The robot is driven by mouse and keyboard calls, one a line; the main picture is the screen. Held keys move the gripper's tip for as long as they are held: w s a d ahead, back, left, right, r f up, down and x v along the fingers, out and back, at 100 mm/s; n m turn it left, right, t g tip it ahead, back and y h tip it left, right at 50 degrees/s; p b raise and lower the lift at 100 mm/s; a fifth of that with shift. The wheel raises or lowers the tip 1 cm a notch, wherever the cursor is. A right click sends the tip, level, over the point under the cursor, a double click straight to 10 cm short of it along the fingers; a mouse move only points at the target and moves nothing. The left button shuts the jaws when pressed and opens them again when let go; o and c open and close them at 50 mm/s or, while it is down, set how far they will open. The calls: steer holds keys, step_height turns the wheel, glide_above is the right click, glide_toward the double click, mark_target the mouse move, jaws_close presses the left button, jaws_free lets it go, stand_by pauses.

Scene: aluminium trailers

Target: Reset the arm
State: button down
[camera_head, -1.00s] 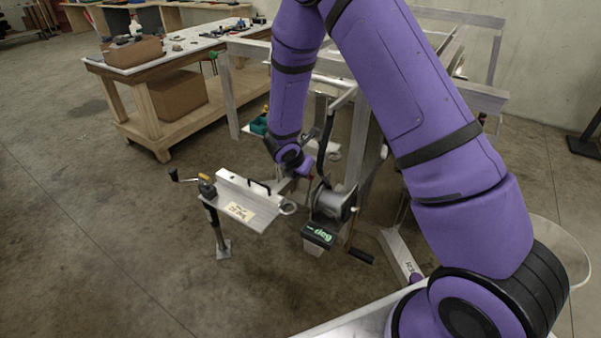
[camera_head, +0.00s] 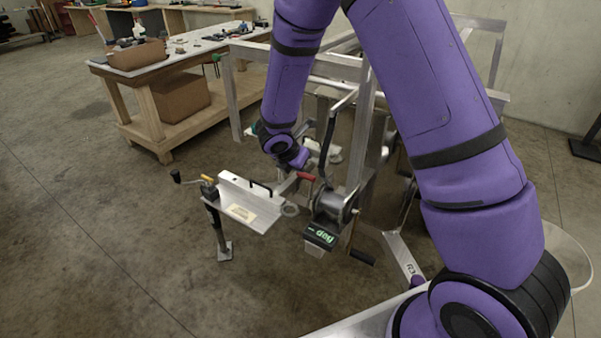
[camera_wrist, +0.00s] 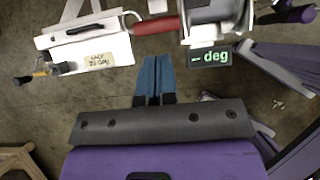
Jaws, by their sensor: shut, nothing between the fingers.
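My gripper (camera_wrist: 155,62) shows in the wrist view as two blue fingers lying together, shut and empty. Beyond the fingertips lies a red handle (camera_wrist: 155,26), apart from them in the picture. In the head view my purple arm reaches down the middle and its wrist hides the fingers. The red handle (camera_head: 306,176) is just right of the wrist's end there, by a winch (camera_head: 332,205) on the aluminium trailer frame (camera_head: 362,130). A small display (camera_wrist: 209,57) with green characters ending in "deg" sits below the winch in the wrist view.
A labelled aluminium plate (camera_head: 240,205) with a crank jack (camera_head: 221,235) stands left of the winch. A workbench (camera_head: 165,65) with tools and boxes is at the back left. Trailer bars surround the wrist on the right. Floor at the front left is clear.

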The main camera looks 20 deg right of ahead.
steer(key=s+d+r+m, duration=0.2)
steer(key=s+r+m, duration=0.25)
steer(key=r, duration=0.45)
steer(key=s+d+r+m+y, duration=0.1)
steer(key=s+d+r+m, duration=0.1)
steer(key=s+r+m, duration=0.45)
steer(key=s+d+r+m, duration=0.2)
steer(key=s+r, duration=0.1)
steer(key=r, duration=0.7)
steer(key=s+r+m+y, duration=0.1)
steer(key=s+r+m, duration=0.1)
steer(key=s+m, duration=0.2)
steer(key=s+r+m+t+y, duration=0.1)
steer(key=s+r+m+y, duration=0.1)
steer(key=s, duration=0.7)
steer(key=s+r+m+y, duration=0.1)
steer(key=s+r+m, duration=0.2)
steer(key=s+m, duration=0.3)
steer(key=shift+s+a+r, duration=0.25)
steer(key=shift+a+r, duration=0.05)
steer(key=shift+a, duration=0.1)
